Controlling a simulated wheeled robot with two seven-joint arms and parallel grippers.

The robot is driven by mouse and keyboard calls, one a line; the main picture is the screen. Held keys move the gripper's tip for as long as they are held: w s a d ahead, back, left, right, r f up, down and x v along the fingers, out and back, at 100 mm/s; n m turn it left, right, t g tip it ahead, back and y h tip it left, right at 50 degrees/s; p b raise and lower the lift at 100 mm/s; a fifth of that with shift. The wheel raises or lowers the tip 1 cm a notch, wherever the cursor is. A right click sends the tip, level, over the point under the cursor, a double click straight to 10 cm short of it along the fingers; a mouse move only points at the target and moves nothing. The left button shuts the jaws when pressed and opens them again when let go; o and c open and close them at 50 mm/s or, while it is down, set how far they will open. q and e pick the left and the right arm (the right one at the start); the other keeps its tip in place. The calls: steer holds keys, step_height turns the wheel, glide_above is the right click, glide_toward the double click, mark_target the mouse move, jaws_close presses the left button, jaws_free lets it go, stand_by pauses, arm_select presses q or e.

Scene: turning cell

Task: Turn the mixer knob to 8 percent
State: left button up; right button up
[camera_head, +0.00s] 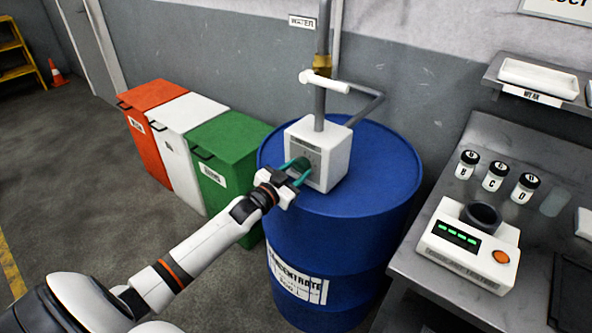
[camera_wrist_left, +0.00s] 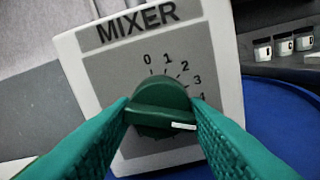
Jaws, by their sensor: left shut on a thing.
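The mixer is a white box (camera_head: 334,156) on top of the blue drum (camera_head: 350,200). Its grey dial face, labelled MIXER (camera_wrist_left: 137,21), fills the middle of the left wrist view. The green knob (camera_wrist_left: 160,95) sits on that face, with the numbers 0 to 4 visible around its upper right. A white mark on the knob points right, toward the right finger, past the visible 4; the number it points at is hidden. My left gripper (camera_head: 298,172) is shut on the knob, with a green finger on each side. My right gripper is not in view.
A pipe with a white-handled valve (camera_head: 325,82) rises above the mixer. Red, white and green bins (camera_head: 228,150) stand left of the drum.

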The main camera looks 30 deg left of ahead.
arm_select(q)
steer(key=m, duration=0.4)
steer(key=shift+m, duration=0.3)
steer(key=m, duration=0.3)
steer(key=shift+m, duration=0.4)
steer(key=m, duration=0.4)
steer(key=shift+m+b, duration=0.4)
steer(key=shift+m, duration=1.7)
steer(key=o, duration=1)
steer(key=shift+r, duration=0.1)
steer(key=shift+c, duration=0.2)
steer(key=shift+a, duration=0.1)
